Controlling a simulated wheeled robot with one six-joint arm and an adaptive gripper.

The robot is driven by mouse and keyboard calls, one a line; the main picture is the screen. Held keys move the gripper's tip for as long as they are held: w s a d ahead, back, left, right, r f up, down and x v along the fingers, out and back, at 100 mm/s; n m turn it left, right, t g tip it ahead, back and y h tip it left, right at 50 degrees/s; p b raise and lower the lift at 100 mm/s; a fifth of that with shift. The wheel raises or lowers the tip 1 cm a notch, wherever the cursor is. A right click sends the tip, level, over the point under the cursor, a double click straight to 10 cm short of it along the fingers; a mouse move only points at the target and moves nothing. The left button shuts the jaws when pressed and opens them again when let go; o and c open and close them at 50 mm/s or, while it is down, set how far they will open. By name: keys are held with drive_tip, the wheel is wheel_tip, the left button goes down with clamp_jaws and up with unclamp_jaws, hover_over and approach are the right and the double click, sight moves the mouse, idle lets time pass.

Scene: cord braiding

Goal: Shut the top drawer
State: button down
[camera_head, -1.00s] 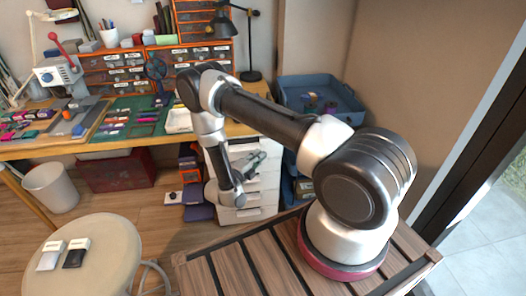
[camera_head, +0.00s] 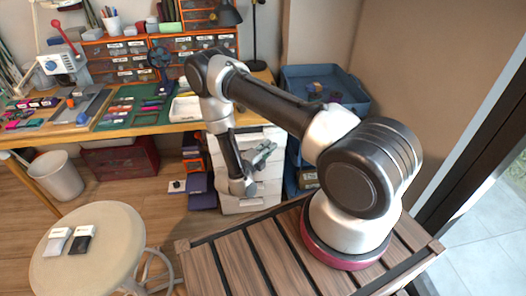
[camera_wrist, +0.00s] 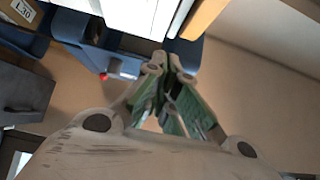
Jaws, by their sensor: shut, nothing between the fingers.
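The white drawer unit (camera_head: 266,192) stands under the right end of the workbench, its front partly hidden by my arm. My gripper (camera_head: 268,148) is in front of its upper drawers, with its fingers shut and empty. In the wrist view the fingertips (camera_wrist: 166,64) meet close below a white panel (camera_wrist: 140,14), which looks like part of the drawer unit. How far the top drawer stands out, and whether the fingers touch it, I cannot tell.
A blue bin (camera_head: 325,88) stands at the right of the drawer unit. The workbench (camera_head: 150,130) carries tools and organizers. A round stool (camera_head: 90,245) is at the front left, and a white waste bin (camera_head: 55,177) is further back. Open floor lies between them.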

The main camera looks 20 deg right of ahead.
drive_tip(key=w+d, duration=0.5)
drive_tip(key=w, duration=0.1)
idle(0.3)
drive_tip(key=shift+w+d+r, duration=0.1)
drive_tip(key=shift+w+d, duration=0.1)
drive_tip(key=shift+w, duration=0.45)
drive_tip(key=shift+w+d, duration=0.15)
drive_tip(key=shift+w, duration=0.45)
